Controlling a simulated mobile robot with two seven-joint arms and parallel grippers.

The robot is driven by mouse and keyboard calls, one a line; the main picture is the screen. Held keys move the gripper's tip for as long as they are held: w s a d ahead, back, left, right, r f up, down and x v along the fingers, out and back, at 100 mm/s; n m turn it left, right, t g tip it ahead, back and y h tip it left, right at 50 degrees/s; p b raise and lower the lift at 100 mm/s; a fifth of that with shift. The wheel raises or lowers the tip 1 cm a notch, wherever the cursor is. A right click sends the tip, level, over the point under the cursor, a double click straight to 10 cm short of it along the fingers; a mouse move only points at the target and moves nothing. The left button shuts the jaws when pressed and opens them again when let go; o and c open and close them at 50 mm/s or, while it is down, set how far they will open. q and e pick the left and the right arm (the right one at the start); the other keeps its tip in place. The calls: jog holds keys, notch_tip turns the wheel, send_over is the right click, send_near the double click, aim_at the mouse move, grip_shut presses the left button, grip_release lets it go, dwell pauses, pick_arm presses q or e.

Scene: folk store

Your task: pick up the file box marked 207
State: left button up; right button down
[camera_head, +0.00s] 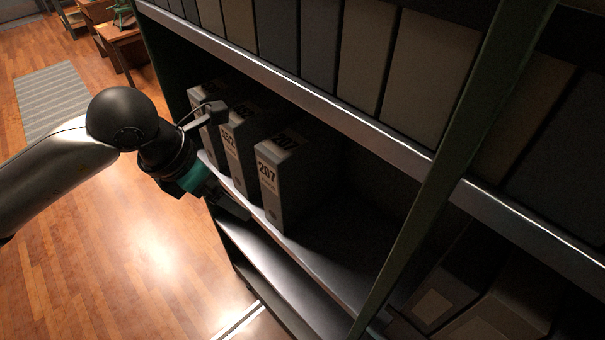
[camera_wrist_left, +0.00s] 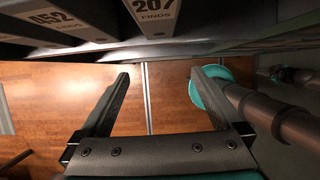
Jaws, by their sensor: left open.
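The file box marked 207 (camera_head: 288,182) stands upright on the middle shelf, rightmost of three grey boxes. Its labelled spine faces out, and the lower part of that label shows at the top of the left wrist view (camera_wrist_left: 153,18). My left gripper (camera_head: 222,156) is in front of the shelf, by the neighbouring boxes and left of box 207 in the head view. In the left wrist view its two fingers (camera_wrist_left: 160,75) are apart with nothing between them. It touches no part of box 207 that I can see. My right gripper is not in view.
Another box (camera_head: 205,118) stands further left. The shelf (camera_head: 335,255) right of box 207 is bare up to a green upright (camera_head: 440,190). More boxes fill the shelf above.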

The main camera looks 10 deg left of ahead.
aim_at(266, 162)
pick_arm(q)
jog(key=w+d, duration=0.1)
jog(key=w, duration=0.1)
jog(key=w+d+p, duration=0.1)
jog(key=w+d, duration=0.1)
jog(key=w+d+p, duration=0.1)
jog(key=w+d, duration=0.1)
jog(key=shift+w+d, duration=0.1)
jog(key=shift+w, duration=0.25)
jog(key=shift+w+d, duration=0.3)
jog(key=shift+w, duration=0.15)
jog(key=shift+w+d+f, duration=0.15)
jog(key=shift+f, duration=0.35)
jog(key=shift+p+x, duration=0.45)
jog(key=shift+x, duration=1.55)
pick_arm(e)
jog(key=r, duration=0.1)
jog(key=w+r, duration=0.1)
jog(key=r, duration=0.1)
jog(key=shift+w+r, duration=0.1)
pick_arm(q)
jog(key=shift+c, duration=0.2)
grip_shut()
jog(key=shift+w+r, duration=0.2)
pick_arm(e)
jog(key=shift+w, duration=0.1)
